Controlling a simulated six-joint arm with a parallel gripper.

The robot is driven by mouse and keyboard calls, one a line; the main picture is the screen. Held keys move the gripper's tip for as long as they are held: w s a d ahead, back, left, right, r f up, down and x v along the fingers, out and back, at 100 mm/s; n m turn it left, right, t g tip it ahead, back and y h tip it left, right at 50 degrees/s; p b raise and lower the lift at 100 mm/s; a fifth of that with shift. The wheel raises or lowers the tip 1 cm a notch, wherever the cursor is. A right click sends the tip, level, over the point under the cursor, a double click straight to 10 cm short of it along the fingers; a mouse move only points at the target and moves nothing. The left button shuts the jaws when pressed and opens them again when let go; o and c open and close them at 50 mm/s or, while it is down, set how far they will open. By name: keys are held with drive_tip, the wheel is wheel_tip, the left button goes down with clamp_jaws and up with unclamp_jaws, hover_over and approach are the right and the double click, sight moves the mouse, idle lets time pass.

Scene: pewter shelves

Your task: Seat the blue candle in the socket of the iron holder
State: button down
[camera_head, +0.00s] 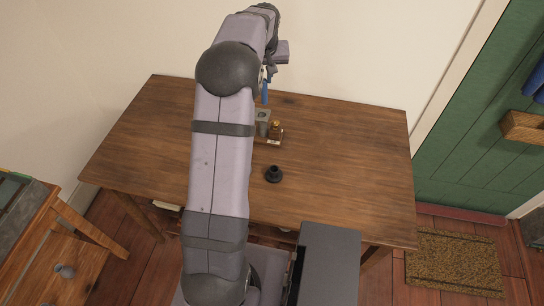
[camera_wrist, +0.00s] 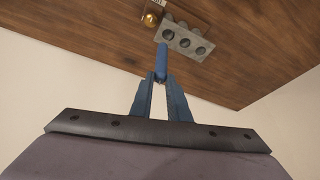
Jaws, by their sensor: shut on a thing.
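The blue candle (camera_wrist: 161,60) is gripped at one end between the fingertips of my gripper (camera_wrist: 160,79) in the wrist view. In the head view the candle (camera_head: 265,93) hangs roughly upright below my gripper (camera_head: 266,76), over the back part of the table. The black iron holder (camera_head: 274,174), a small round base with a raised socket, stands alone on the table nearer the front, well apart from the candle. My arm partly hides the gripper in the head view.
A grey block with several holes (camera_wrist: 186,40) lies close to the candle; it also shows in the head view (camera_head: 262,115). Beside it is a small brass-topped thing (camera_head: 275,127). The wooden table (camera_head: 340,150) is clear to the right.

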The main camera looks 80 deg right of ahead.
drive_tip(key=s+a+r+b, duration=0.3)
drive_tip(key=a+r, duration=0.2)
drive_tip(key=r, duration=0.1)
drive_tip(key=s+a+f+m+g+b, duration=0.1)
drive_tip(key=s+a+f+m, duration=0.2)
drive_tip(key=a+f, duration=0.8)
drive_tip(key=shift+s+a+m+g, duration=0.4)
drive_tip(key=shift+a+m, duration=0.2)
drive_tip(key=shift+a, duration=0.2)
wheel_tip(320, 180, down, 10)
idle(0.5)
